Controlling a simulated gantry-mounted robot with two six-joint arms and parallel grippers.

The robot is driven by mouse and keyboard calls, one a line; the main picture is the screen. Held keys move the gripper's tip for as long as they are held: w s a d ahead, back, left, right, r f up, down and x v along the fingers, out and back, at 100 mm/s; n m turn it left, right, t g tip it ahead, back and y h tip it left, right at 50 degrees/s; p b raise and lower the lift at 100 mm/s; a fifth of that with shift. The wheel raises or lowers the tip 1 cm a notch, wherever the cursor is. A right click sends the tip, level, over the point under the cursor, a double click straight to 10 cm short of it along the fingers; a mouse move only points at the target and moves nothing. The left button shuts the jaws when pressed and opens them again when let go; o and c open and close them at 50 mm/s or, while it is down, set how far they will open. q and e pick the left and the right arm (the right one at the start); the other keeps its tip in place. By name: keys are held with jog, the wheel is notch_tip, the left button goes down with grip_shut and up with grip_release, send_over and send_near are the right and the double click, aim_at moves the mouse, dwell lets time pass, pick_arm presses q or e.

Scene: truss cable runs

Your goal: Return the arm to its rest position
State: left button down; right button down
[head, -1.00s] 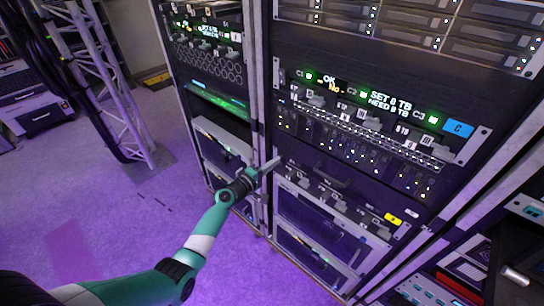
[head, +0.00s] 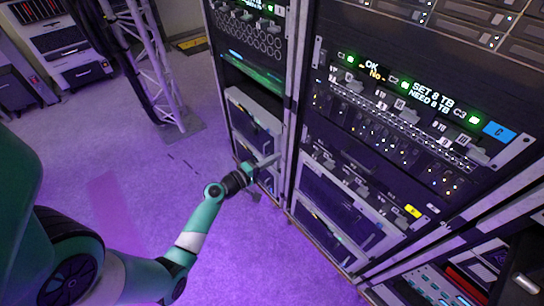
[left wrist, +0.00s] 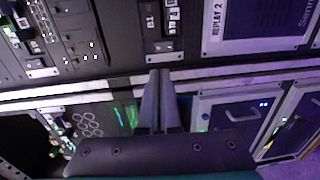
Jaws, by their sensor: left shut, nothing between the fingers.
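My left arm comes in from the lower left in the head view, green and white. Its left gripper (head: 262,165) is shut and empty, and its tip overlaps the lower part of the racks near the post between them. In the left wrist view the two grey fingers (left wrist: 159,100) lie together with nothing between them. Whether the fingers touch the rack cannot be told. My right gripper is not in view.
The rack with the lit display (head: 432,100) stands at the right, and a narrower rack (head: 250,60) stands beside it. A white truss (head: 150,70) with dark cables rises at the upper left. The purple-lit floor (head: 110,170) between is open.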

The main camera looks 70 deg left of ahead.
pick_arm(q)
jog(key=shift+s+d+r, duration=0.1)
jog(key=shift+s+d, duration=0.05)
jog(key=shift+s, duration=0.2)
dwell(0.3)
